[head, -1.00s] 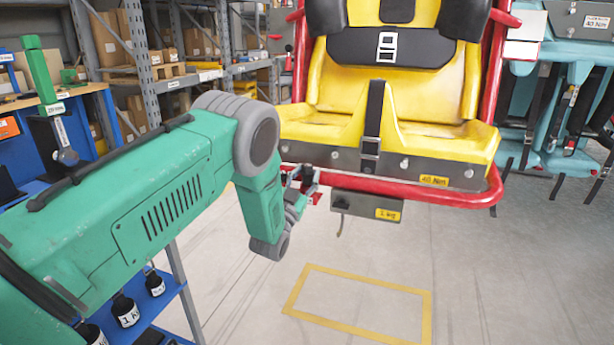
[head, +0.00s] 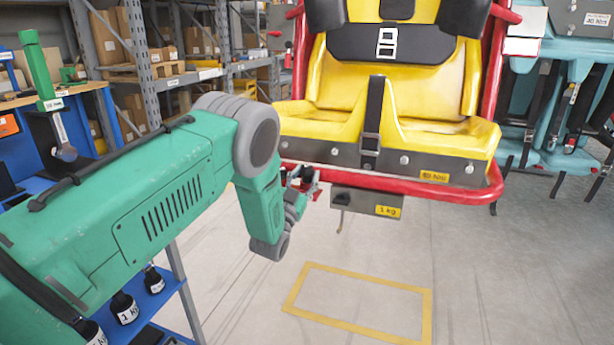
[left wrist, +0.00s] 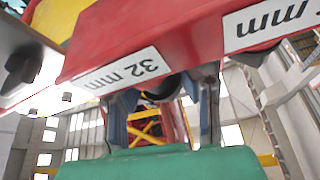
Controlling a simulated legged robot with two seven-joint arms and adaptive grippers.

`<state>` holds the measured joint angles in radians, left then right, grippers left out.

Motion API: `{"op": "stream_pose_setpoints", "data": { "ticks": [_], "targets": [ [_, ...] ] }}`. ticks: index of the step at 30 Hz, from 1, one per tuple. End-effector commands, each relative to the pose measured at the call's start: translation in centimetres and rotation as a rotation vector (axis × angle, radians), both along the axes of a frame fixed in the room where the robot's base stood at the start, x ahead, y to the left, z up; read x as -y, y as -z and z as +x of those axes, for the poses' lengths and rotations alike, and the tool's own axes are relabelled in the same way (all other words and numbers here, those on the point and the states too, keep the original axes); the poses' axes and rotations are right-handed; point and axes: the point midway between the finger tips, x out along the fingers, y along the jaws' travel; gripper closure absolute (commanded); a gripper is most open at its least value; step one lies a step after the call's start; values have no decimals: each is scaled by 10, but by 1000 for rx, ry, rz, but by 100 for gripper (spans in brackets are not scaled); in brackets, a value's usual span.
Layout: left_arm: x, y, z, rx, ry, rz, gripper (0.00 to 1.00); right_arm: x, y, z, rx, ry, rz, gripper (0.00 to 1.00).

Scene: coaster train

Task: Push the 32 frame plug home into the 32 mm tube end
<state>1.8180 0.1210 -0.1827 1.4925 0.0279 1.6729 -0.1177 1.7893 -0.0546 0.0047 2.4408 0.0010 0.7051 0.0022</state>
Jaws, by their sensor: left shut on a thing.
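My left gripper (head: 304,182) is at the left end of the seat's red lower frame rail (head: 440,202). In the left wrist view my left gripper (left wrist: 165,100) has its two fingers on either side of a dark rounded piece, which looks like the frame plug (left wrist: 160,88). The plug is right under the red frame tube (left wrist: 150,45), beside a white "32 mm" label (left wrist: 125,72). The tube's opening is hidden, so I cannot tell how far in the plug sits. My right gripper is out of view.
The yellow seat (head: 385,85) is above the rail. A grey box with a "1 kg" label (head: 366,204) hangs under it, right of my left gripper. A blue bench and cart (head: 165,300) stand at the left. The floor below is clear, with a yellow outline (head: 360,300).

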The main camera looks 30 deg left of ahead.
Motion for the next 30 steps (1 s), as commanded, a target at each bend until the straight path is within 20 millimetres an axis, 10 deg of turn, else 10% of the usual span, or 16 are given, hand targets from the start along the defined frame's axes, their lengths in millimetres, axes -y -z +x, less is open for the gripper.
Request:
{"op": "stream_pose_setpoints", "data": {
  "ticks": [8, 9, 10, 17, 21, 30],
  "targets": [
    [0, 7, 0, -2, 0, 0, 100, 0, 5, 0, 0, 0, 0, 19],
    [0, 7, 0, -2, 0, 0, 59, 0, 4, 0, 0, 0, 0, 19],
    [0, 7, 0, -3, -1, -1, 48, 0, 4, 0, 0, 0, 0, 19],
    [0, 6, 0, -1, 0, 0, 45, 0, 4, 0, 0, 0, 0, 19],
    [0, 6, 0, -1, 0, 0, 10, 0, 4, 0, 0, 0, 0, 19],
    [-1, 6, -1, -2, -2, 0, 10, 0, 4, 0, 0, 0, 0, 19]
  ]
}}
